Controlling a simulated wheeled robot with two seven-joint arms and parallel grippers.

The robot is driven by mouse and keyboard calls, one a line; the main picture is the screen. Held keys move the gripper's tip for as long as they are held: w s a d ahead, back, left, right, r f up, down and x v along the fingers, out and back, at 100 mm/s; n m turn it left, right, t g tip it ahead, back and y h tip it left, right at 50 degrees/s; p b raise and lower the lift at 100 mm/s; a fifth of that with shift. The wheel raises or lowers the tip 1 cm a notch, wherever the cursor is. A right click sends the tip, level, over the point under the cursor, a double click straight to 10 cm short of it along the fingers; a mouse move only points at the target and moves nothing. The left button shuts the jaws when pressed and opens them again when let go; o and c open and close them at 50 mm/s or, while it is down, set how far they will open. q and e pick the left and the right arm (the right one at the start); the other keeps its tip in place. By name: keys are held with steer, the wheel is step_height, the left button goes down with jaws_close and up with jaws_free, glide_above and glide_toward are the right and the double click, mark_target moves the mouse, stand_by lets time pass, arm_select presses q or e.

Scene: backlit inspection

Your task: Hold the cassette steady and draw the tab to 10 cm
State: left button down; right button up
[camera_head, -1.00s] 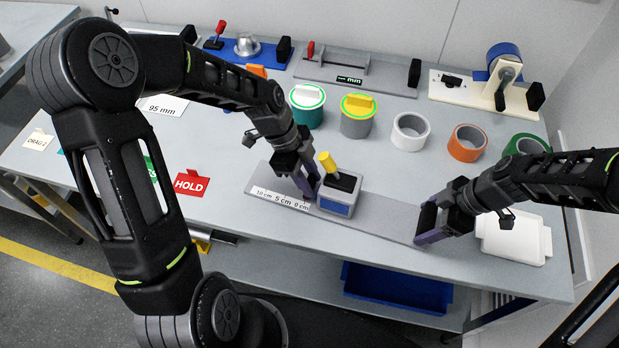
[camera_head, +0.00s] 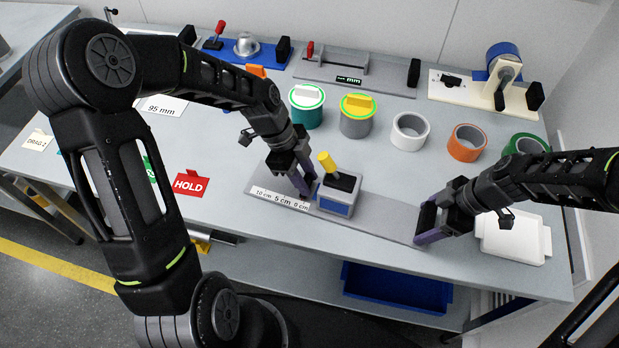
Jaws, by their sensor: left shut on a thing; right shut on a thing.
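The cassette (camera_head: 337,207) is a grey box with a blue front face, a dark top and a yellow knob (camera_head: 326,161). It stands upright on a long grey base plate (camera_head: 385,222). A white scale (camera_head: 281,198) marked 10 cm, 5 cm and 0 cm lies on the plate to its left. My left gripper (camera_head: 304,188) is shut just left of the cassette, close to the 0 cm end; the tab is hidden between its fingers. My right gripper (camera_head: 429,224) is shut at the plate's right end, well right of the cassette; its grip point is mostly hidden.
A red HOLD card (camera_head: 190,184) lies left of the plate. Lidded cups (camera_head: 356,117) and tape rolls (camera_head: 410,132) stand behind it. A white tray (camera_head: 513,238) sits right of my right gripper. The table's front edge is close to the plate.

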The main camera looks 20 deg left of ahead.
arm_select(q)
steer(key=a, duration=0.9)
steer(key=shift+a, duration=0.2)
arm_select(e)
steer(key=shift+s+f, duration=0.1)
arm_select(q)
steer(key=c, duration=1)
jaws_free()
steer(key=shift+s, duration=0.1)
steer(key=shift+r, duration=0.1)
steer(key=v, duration=1.1)
steer(key=shift+r, duration=0.4)
steer(key=shift+a, duration=0.1)
arm_select(e)
steer(key=o, duration=2.1)
